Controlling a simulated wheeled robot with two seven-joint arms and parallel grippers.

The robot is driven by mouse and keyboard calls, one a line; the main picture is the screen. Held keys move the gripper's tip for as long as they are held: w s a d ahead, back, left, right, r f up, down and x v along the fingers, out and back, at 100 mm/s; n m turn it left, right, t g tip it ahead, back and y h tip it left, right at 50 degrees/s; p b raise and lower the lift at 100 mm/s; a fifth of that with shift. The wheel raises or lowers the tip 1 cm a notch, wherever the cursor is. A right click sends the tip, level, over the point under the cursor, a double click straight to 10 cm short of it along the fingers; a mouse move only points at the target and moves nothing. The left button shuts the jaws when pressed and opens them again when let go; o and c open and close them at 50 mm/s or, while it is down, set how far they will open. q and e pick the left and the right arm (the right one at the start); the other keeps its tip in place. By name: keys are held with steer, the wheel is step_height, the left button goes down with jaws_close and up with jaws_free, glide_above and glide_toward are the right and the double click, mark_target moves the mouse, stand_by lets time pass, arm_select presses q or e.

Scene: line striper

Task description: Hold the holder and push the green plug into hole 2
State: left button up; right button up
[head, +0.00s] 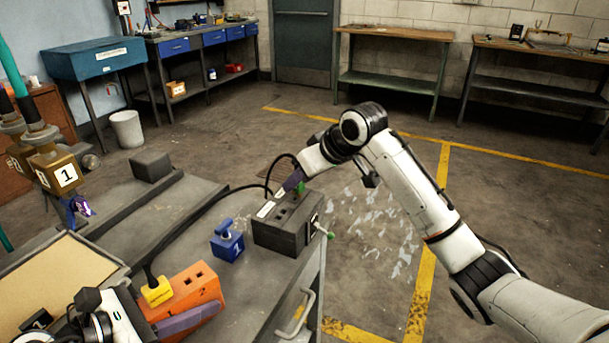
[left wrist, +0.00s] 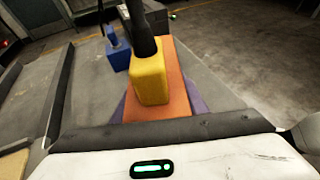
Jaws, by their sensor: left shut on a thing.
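An orange block (head: 205,291) with square holes in its top stands on the grey bench at the lower left. A yellow plug (head: 157,292) with a black cable sits at its left end; it also shows in the left wrist view (left wrist: 149,82). My left gripper (head: 188,318) is shut on the orange block, with purple fingers along its sides. A black box (head: 280,236) with openings in its top stands farther back. A small green piece (head: 301,187), perhaps the green plug, shows beside a purple finger of my right gripper (head: 293,181), above that box. The right fingers' opening is hidden.
A green-tipped lever (head: 329,235) sticks out of the box's right side. Black cables cross the bench. A dark block (head: 151,166) lies at the back.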

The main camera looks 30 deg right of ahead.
steer(key=shift+c, duration=0.2)
stand_by(0.5)
jaws_close()
